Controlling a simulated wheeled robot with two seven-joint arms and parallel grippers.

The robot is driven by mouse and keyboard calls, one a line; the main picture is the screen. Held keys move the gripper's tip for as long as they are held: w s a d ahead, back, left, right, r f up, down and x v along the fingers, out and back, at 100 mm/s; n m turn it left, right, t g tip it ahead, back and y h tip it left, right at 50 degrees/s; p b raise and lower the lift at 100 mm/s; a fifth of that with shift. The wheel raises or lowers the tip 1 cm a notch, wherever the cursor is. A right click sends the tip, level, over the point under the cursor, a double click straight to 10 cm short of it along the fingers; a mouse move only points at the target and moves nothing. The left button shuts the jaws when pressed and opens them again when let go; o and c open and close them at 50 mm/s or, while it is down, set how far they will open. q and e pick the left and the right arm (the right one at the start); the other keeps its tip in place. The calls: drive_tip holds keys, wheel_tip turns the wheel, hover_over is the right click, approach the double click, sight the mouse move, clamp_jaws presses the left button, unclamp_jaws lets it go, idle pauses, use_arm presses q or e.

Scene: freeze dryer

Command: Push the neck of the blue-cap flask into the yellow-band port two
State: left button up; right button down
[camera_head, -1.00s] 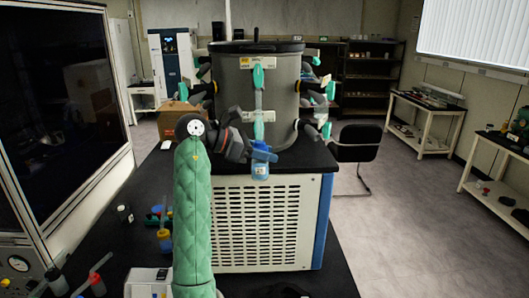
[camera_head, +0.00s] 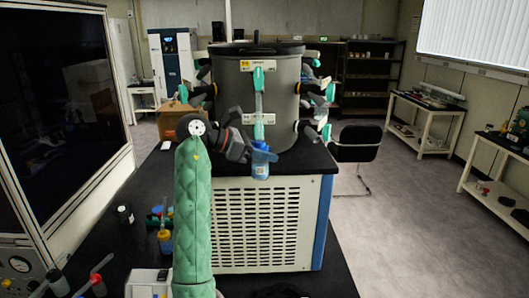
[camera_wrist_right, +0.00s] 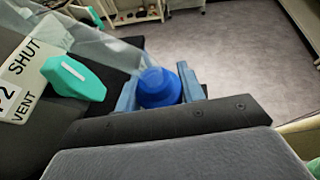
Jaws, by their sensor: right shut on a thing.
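My right gripper (camera_head: 262,153) is shut on the blue-cap flask, just below the front port of the grey drum. The flask (camera_head: 260,171) hangs under the fingers in the head view. In the right wrist view its blue cap (camera_wrist_right: 158,87) sits between the two blue-grey fingers. The front port has a clear tube (camera_head: 259,104), a teal handle (camera_head: 258,78) and a label with a yellow patch (camera_head: 246,65). In the wrist view a label reading 2, SHUT and VENT (camera_wrist_right: 22,85) is beside a teal handle (camera_wrist_right: 75,78). The fingers hide whether the neck is inside the port.
Other ports with teal handles line the drum's sides (camera_head: 328,92). The drum stands on a white vented cabinet (camera_head: 265,225). Small bottles (camera_head: 165,238) stand on the black bench left of my arm. A dark glass-fronted cabinet (camera_head: 60,110) is at the left.

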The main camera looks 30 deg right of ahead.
drive_tip(key=shift+w+d+r+p, duration=0.1)
drive_tip(key=shift+w+r+p, duration=0.2)
drive_tip(key=shift+w+r, duration=0.15)
idle(0.8)
drive_tip(key=c, duration=0.8)
unclamp_jaws()
drive_tip(key=shift+d, duration=0.1)
